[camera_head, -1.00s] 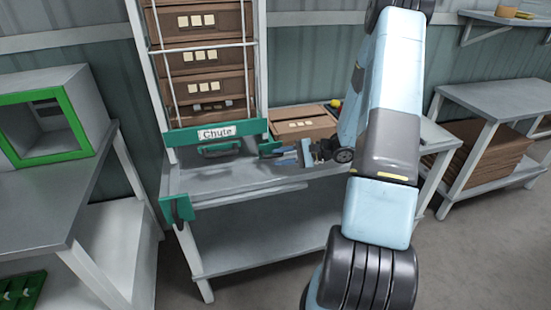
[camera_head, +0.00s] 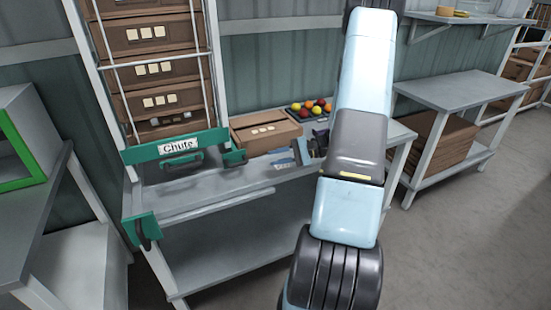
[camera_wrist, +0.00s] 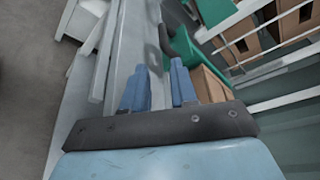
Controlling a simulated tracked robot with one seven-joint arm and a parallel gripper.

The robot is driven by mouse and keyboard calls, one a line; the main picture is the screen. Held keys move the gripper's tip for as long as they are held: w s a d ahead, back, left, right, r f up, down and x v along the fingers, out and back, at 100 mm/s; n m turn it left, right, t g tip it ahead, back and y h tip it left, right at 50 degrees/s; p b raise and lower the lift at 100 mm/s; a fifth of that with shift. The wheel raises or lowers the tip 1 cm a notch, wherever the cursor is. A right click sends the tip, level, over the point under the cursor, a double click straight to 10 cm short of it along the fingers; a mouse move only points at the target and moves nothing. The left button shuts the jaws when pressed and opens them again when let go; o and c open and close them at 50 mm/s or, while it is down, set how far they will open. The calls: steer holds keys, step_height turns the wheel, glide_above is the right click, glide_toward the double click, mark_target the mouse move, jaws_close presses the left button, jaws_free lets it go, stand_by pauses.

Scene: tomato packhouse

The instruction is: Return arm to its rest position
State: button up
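My arm (camera_head: 345,190) rises through the right middle of the head view and hides part of the table behind it. My gripper (camera_head: 288,160) points left over the chute table (camera_head: 220,250), its wrist partly hidden by the arm. In the wrist view my gripper (camera_wrist: 158,85) shows two blue fingers standing apart with nothing between them. It is open and empty, above the grey tabletop.
The chute (camera_head: 175,146) holds stacked brown boxes (camera_head: 150,70). A brown box (camera_head: 265,131) and a dark tray (camera_head: 294,116) of colourful fruit sit at the table's back. A side table (camera_head: 465,90) stands right. A green-framed box (camera_head: 22,150) is left. Floor at right is clear.

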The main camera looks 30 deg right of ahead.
steer(key=s+a+r+n+g+h, duration=0.3)
steer(key=s+a+r, duration=0.1)
steer(key=a+r, duration=0.25)
steer(key=s+a+r+n+g+h, duration=0.35)
steer(key=a+r, duration=0.25)
steer(key=r, duration=0.2)
steer(key=s+a+r+n+t+h, duration=0.3)
steer(key=s+r+h, duration=0.4)
steer(key=s+r, duration=0.7)
steer(key=shift+s+a+n+t+h, duration=0.15)
steer(key=shift+s+n+t+h, duration=0.2)
steer(key=shift+s+n+t, duration=0.7)
steer(key=shift+w+r+t, duration=0.1)
steer(key=shift+w+t, duration=0.2)
steer(key=shift+w, duration=0.15)
